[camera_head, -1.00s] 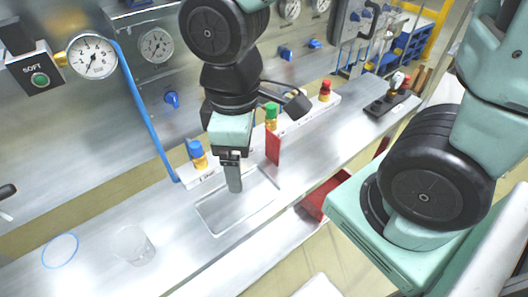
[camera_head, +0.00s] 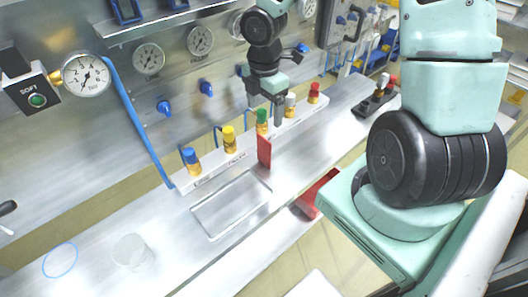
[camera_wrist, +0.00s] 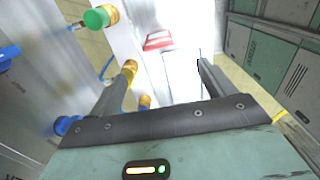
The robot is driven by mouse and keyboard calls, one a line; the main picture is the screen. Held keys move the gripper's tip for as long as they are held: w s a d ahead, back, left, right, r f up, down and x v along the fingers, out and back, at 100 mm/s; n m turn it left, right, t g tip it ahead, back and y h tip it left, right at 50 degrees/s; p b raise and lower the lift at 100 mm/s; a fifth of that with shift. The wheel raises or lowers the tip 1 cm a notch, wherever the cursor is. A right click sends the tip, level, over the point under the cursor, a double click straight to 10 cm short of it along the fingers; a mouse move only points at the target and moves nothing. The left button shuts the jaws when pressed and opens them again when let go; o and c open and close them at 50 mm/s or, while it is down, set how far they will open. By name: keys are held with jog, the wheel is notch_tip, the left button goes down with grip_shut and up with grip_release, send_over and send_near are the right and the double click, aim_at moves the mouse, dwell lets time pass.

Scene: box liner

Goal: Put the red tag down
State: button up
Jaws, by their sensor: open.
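The red tag (camera_head: 264,152) is a flat red plate standing upright by the front of the white valve strip, just beyond the back right corner of the outlined tray (camera_head: 205,225). My gripper (camera_head: 275,112) is above and behind the tag, near the green-capped valve, apart from the tag. In the wrist view my gripper (camera_wrist: 163,80) has its two fingers spread with nothing between them. A red and white patch (camera_wrist: 158,40) shows beyond the fingers there; I cannot tell whether it is the tag.
Valves with blue (camera_head: 190,157), yellow (camera_head: 229,135), green (camera_head: 262,116) and red (camera_head: 314,90) caps line the white strip. A clear cup (camera_head: 130,252) and a blue ring (camera_head: 60,260) are at left. A red bin (camera_head: 315,195) sits below the bench edge. The tray is empty.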

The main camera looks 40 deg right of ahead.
notch_tip(320, 180, down, 14)
jog(key=shift+w+r+b, duration=0.15)
jog(key=shift+r+b, duration=0.05)
jog(key=shift+b, duration=0.4)
jog(key=c, duration=1.1)
notch_tip(320, 180, up, 9)
jog(key=shift+d+r+p, duration=0.1)
jog(key=shift+p, duration=0.65)
jog(key=shift+r, duration=0.5)
